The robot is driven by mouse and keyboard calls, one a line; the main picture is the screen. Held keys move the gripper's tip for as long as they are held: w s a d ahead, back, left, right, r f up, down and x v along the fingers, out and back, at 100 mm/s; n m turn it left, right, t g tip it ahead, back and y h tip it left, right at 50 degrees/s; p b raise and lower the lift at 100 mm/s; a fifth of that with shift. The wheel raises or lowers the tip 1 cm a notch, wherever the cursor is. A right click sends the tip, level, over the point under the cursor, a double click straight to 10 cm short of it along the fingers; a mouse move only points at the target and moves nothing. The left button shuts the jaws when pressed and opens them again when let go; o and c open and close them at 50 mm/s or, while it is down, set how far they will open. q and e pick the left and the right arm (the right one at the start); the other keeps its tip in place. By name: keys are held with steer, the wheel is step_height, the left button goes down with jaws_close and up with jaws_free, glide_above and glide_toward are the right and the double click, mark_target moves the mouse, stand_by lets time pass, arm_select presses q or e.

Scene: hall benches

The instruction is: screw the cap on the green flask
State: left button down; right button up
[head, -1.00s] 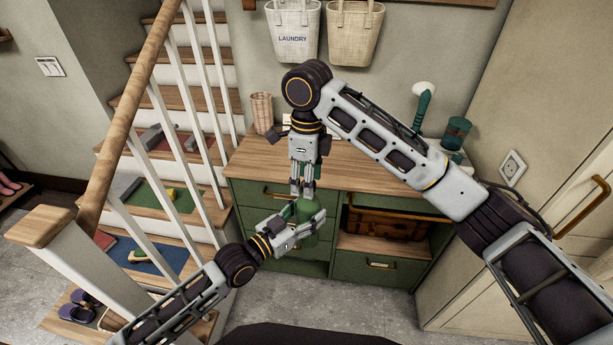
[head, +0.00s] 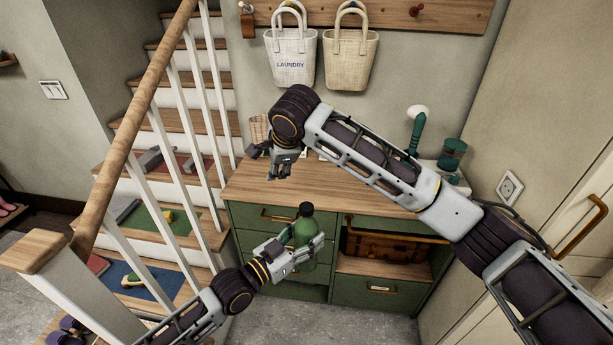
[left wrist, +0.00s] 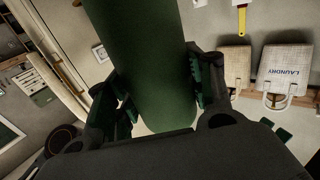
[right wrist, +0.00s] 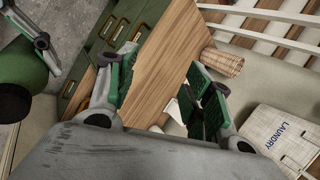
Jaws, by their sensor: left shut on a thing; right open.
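The green flask (head: 303,235) stands roughly upright in front of the dresser, with the black cap (head: 305,209) on top of its neck. I cannot tell how tight the cap sits. My left gripper (head: 308,251) is shut around the flask's body. In the left wrist view the flask (left wrist: 150,70) lies between both finger pads. In the right wrist view the flask (right wrist: 18,68) and cap (right wrist: 14,102) show at the left edge. My right gripper (head: 279,176) is open and empty, above and behind the cap, apart from it.
The green dresser has a wooden top (head: 370,197) behind the flask. A woven cup (head: 259,128), a green brush (head: 416,130) and a green jar (head: 452,153) stand toward its back. The staircase railing (head: 135,120) is at left. Two bags hang on the wall.

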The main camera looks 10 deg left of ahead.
steer(key=w+a+r+n+t+y, duration=0.3)
steer(key=a+r+n+t+y, duration=0.1)
steer(key=r+n, duration=0.5)
steer(key=w+a+r+n+t+y, duration=0.35)
steer(key=r+n, duration=0.35)
steer(key=r, duration=0.4)
steer(key=s+a+r+n+g+y, duration=0.25)
steer(key=s+n+g, duration=0.2)
steer(key=n, duration=0.55)
steer(key=s+a+r+n+g+y, duration=0.25)
steer(key=s+n+y, duration=0.2)
steer(key=n, duration=0.45)
steer(key=s+a+r+n+g+y, duration=0.1)
steer(key=s+r+n+g+y, duration=0.2)
steer(key=s+n, duration=0.5)
steer(key=s+f+n+g+h, duration=0.4)
steer(key=f+n+g, duration=0.25)
steer(key=n, duration=0.85)
steer(key=n+t+h, duration=0.3)
steer(key=n+h, duration=1.4)
steer(key=n, duration=0.5)
glide_above(307, 206)
steer(key=f, duration=1.2)
steer(key=a+f, duration=0.1)
steer(key=f, duration=0.5)
steer(key=shift+s+f, duration=0.15)
steer(key=shift+s, duration=0.05)
steer(key=shift+w+d+n+h, duration=0.15)
steer(key=shift+d+n+h, duration=0.2)
steer(key=shift+d, duration=0.15)
